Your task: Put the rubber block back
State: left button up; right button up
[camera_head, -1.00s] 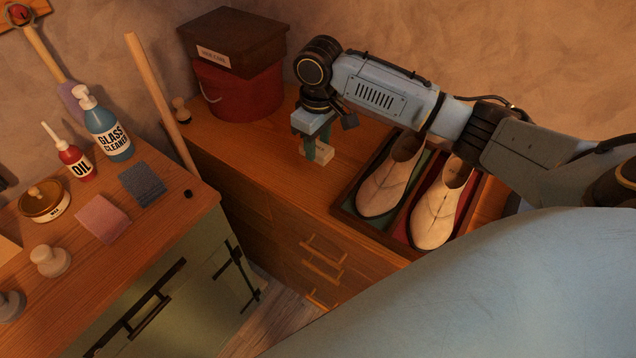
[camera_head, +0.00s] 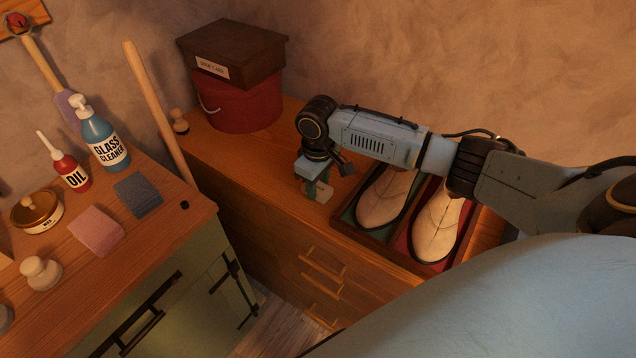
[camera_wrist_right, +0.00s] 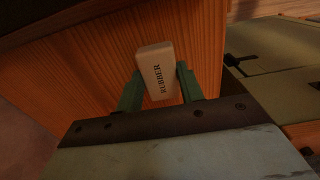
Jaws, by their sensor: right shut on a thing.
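The rubber block (camera_wrist_right: 158,72) is a small cream block with "RUBBER" printed on it. It sits between the green fingers of my right gripper (camera_wrist_right: 160,88) in the wrist view, and the gripper is shut on it. In the head view my right gripper (camera_head: 318,188) points down over the wooden drawer cabinet (camera_head: 262,160), left of the shoe tray. The block (camera_head: 325,196) is partly hidden there by the fingers. I cannot tell whether the block touches the cabinet top. My left gripper is out of view.
A tray (camera_head: 362,237) with two pale shoes (camera_head: 437,222) lies right of the gripper. A red bucket (camera_head: 240,105) under a brown box (camera_head: 232,52) stands behind. The left workbench (camera_head: 140,225) holds bottles, a pink pad (camera_head: 97,230) and a dark pad (camera_head: 138,194).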

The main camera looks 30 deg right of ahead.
aim_at(318, 187)
jog(key=shift+f, duration=0.1)
jog(key=o, duration=0.9)
notch_tip(318, 187, up, 12)
jog(key=shift+r+p, duration=0.15)
jog(key=shift+p, duration=0.95)
